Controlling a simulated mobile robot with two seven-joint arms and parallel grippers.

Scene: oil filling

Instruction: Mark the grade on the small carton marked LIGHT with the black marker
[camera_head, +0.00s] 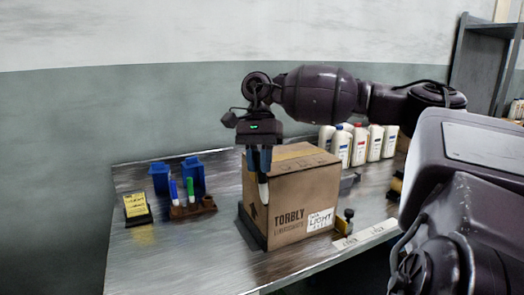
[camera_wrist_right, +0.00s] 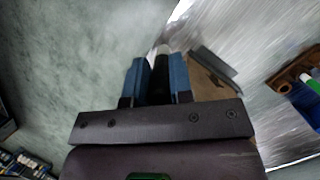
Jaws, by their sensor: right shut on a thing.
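The brown carton (camera_head: 292,197) stands on the metal bench, printed TORBLY, with a white label (camera_head: 320,220) reading LIGHT low on its front face. My right gripper (camera_head: 259,162) points down in front of the carton's upper left part in the head view. It is shut on the black marker (camera_head: 264,190), whose pale lower end points down. In the right wrist view the marker (camera_wrist_right: 161,74) sits between the blue fingers. I cannot tell whether its tip touches the carton. My left gripper is not in view.
A brown rack (camera_head: 193,211) holds a blue marker (camera_head: 174,192) and a green marker (camera_head: 190,188). Blue containers (camera_head: 195,176) stand behind it, and a yellow pad (camera_head: 136,207) lies left. Several bottles (camera_head: 360,146) stand behind the carton. The bench's front left is clear.

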